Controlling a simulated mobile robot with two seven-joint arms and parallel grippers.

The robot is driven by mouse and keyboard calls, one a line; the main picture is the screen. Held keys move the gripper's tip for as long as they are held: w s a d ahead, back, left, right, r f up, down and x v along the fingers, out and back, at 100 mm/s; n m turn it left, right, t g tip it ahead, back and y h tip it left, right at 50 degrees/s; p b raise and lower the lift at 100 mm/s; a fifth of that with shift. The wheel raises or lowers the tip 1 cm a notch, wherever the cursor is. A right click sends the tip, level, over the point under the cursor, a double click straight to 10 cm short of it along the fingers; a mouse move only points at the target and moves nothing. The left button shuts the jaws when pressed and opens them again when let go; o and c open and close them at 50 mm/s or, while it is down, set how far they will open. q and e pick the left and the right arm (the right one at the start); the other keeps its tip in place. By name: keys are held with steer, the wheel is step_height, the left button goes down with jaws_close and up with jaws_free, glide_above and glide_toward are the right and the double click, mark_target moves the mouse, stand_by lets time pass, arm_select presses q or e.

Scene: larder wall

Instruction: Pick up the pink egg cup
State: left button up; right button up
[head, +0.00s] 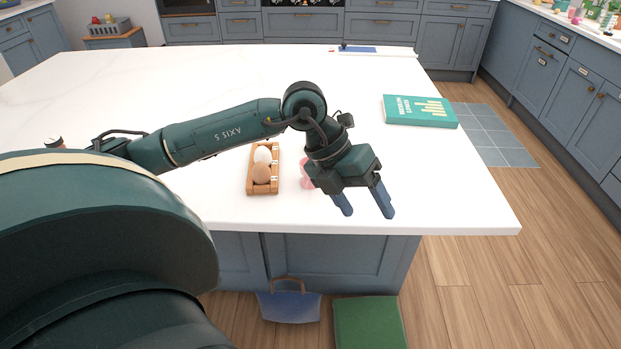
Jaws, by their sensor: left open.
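The pink egg cup (306,179) stands on the white island top, just right of a wooden egg tray. Only a pink sliver of it shows, as my left arm and gripper hide the rest. My left gripper (367,208) is open, its two blue-grey fingers pointing down near the island's front edge, to the right of the egg cup in the picture. Nothing shows between the fingers. My right gripper is out of view.
The wooden egg tray (250,186) holds a white egg (263,154) and a brown egg (261,173). A green book (419,111) lies at the right. A blue bag (289,308) and a green box (369,325) are on the floor in front. The island's left and back are mostly clear.

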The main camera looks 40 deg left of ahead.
arm_select(q)
steer(key=w+a+r+n+t+y, duration=0.1)
steer(key=a+r+n+y, duration=0.2)
steer(key=a, duration=0.4)
steer(key=w+a+r+t+y, duration=0.1)
steer(key=a+r+y, duration=0.2)
steer(key=a+y, duration=0.35)
steer(key=shift+h, duration=0.85)
steer(key=x, duration=0.2)
steer(key=a+x, duration=0.1)
steer(key=x, duration=0.4)
steer(key=shift+s+a, duration=0.25)
steer(key=shift+a, duration=0.05)
steer(key=p+x, duration=0.1)
steer(key=x, duration=0.5)
steer(key=shift+w+a+f+p, duration=0.1)
steer(key=shift+w+f+p, duration=0.05)
steer(key=shift+p, duration=0.15)
steer(key=c, duration=1.1)
